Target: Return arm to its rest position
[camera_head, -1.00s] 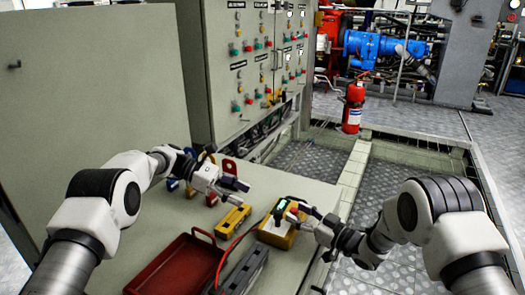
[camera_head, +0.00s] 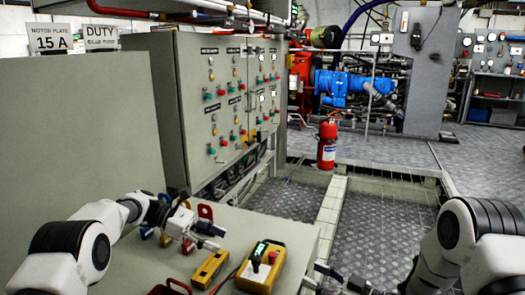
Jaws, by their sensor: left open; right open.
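My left arm (camera_head: 90,240) reaches in from the left over the bench. Its gripper (camera_head: 212,236) is open and empty above the bench top, just behind a small yellow block (camera_head: 210,269). My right arm (camera_head: 465,245) comes in from the lower right. Its gripper (camera_head: 328,280) is open at the bottom edge, partly cut off, to the right of and apart from a yellow handheld meter (camera_head: 262,269) with a dark display and a red knob.
The bench (camera_head: 292,232) also carries red and blue shackle-like pieces (camera_head: 205,212) beside my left gripper and a red tray (camera_head: 170,287), mostly cut off. A control cabinet (camera_head: 225,105) stands behind. A red fire extinguisher (camera_head: 327,145) stands on the open floor beyond.

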